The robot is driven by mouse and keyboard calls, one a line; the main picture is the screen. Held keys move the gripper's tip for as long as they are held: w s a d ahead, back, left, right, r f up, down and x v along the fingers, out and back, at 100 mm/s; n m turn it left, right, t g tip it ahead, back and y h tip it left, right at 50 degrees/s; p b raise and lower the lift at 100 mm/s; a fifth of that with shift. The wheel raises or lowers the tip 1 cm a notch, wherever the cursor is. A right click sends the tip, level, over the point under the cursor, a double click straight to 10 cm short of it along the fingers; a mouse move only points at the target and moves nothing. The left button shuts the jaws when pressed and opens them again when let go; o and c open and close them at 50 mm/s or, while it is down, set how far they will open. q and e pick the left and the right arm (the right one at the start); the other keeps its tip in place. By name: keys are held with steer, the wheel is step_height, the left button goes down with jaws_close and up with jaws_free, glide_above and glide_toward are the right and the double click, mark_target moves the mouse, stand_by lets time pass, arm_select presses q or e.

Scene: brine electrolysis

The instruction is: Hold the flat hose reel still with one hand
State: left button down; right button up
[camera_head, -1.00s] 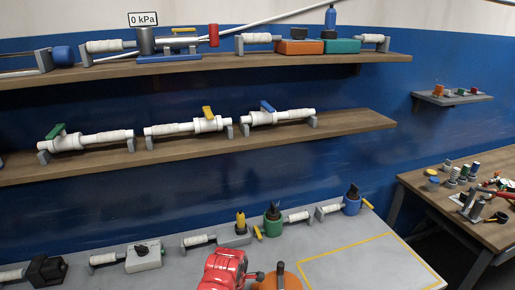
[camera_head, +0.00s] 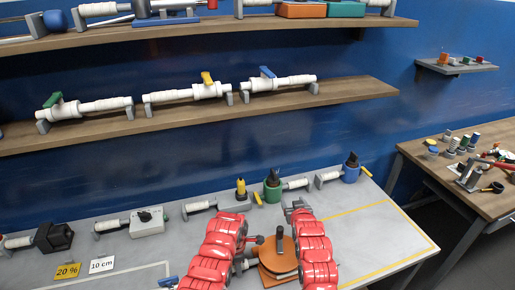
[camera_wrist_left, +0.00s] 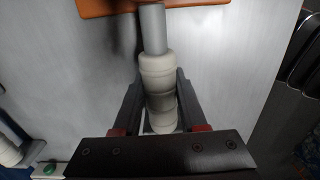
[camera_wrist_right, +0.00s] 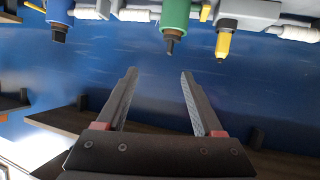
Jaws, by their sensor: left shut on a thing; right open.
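The flat hose reel looks to be the orange disc (camera_head: 268,274) on the grey bench, with a dark upright part on top. It is partly hidden between my two red arms. An orange edge (camera_wrist_left: 190,8) shows at the top of the left wrist view, with a grey rod (camera_wrist_left: 153,30) running from it into a white ribbed sleeve. My left gripper (camera_wrist_left: 160,88) is shut on this white sleeve. My right gripper (camera_head: 297,208) is open and empty, beyond the disc; its spread fingers also show in the right wrist view (camera_wrist_right: 160,73).
Valve fittings with green (camera_head: 272,188), yellow and blue (camera_head: 350,172) parts line the bench's back. A yellow-outlined area (camera_head: 375,240) at right is clear. Signs reading 20 % (camera_head: 67,270) and 10 cm (camera_head: 102,264) stand at left. Shelves with pipes (camera_head: 190,95) hang above.

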steer(key=s+a+f+g, duration=0.1)
steer(key=f+g, duration=0.1)
steer(key=g, duration=0.1)
steer(key=n+g, duration=0.1)
steer(key=g, duration=0.5)
glide_toward(280, 233)
steer(key=shift+y, duration=0.3)
steer(key=x, duration=0.8)
steer(key=d+x, duration=0.1)
steer(key=x, duration=0.3)
steer(key=shift+w, duration=0.25)
steer(key=c, duration=1)
